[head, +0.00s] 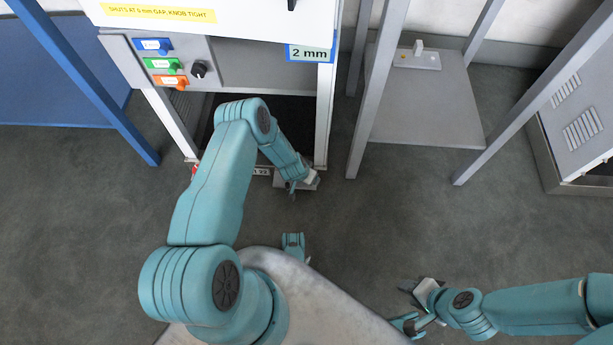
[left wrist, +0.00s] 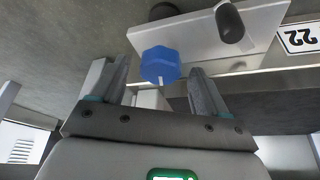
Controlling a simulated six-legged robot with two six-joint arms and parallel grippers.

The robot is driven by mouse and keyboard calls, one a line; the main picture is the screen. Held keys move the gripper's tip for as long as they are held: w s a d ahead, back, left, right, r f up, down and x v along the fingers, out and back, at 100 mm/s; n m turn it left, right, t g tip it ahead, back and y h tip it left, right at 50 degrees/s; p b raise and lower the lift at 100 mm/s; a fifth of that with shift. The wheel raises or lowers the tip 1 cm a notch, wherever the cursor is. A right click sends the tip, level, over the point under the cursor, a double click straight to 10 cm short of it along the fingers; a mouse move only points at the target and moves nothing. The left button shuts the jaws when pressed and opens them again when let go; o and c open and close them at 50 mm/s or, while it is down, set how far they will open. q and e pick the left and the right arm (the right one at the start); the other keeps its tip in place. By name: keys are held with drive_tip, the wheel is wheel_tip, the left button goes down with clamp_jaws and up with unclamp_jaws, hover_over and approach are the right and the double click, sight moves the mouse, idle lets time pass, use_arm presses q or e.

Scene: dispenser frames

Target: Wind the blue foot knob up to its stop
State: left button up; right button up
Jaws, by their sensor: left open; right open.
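The blue foot knob (left wrist: 160,66) is a faceted knob with a small pale mark on its lower edge. In the left wrist view it sits between the fingertips of my left gripper (left wrist: 160,72), with a visible gap on each side. That gripper is open; in the head view it (head: 301,184) is low at the dispenser frame's front right foot. The knob is hidden or too small to make out there. A grey plate (left wrist: 215,35) with black knobs lies beside the blue knob. My right gripper (head: 412,306) is open and empty over the floor.
The dispenser's front panel (head: 120,50) has blue, green and orange tabs and a black dial (head: 198,69). A "2 mm" sign (head: 309,53) hangs at its right. Another frame with a grey shelf (head: 425,110) stands to the right. The floor between is clear.

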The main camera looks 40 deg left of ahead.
use_arm(q)
drive_tip(key=c, duration=1)
drive_tip(key=shift+c, duration=0.2)
drive_tip(key=shift+n, duration=0.3)
drive_tip(key=shift+d+n+y, duration=0.1)
drive_tip(key=shift+n+y, duration=0.3)
drive_tip(key=shift+n, duration=0.6)
drive_tip(key=n+g+y+b, duration=0.1)
drive_tip(key=n, duration=0.2)
drive_tip(key=shift+d+f+n+b, duration=0.1)
drive_tip(key=shift+n+b, duration=0.2)
drive_tip(key=n+y+b, duration=0.1)
drive_tip(key=n, duration=0.2)
drive_tip(key=shift+w+g, duration=0.1)
drive_tip(key=shift+g, duration=0.3)
drive_tip(key=shift+n+g+y+b, duration=0.45)
drive_tip(key=shift+n+b, duration=0.35)
drive_tip(key=shift+n, duration=0.8)
use_arm(e)
drive_tip(key=shift+t, duration=0.5)
drive_tip(key=shift+w+d+f, duration=0.15)
drive_tip(key=shift+w+f, duration=0.65)
drive_tip(key=shift+f, duration=0.25)
drive_tip(key=shift+w+d+f, duration=0.15)
drive_tip(key=shift+w+f, duration=0.6)
drive_tip(key=shift+f, duration=0.3)
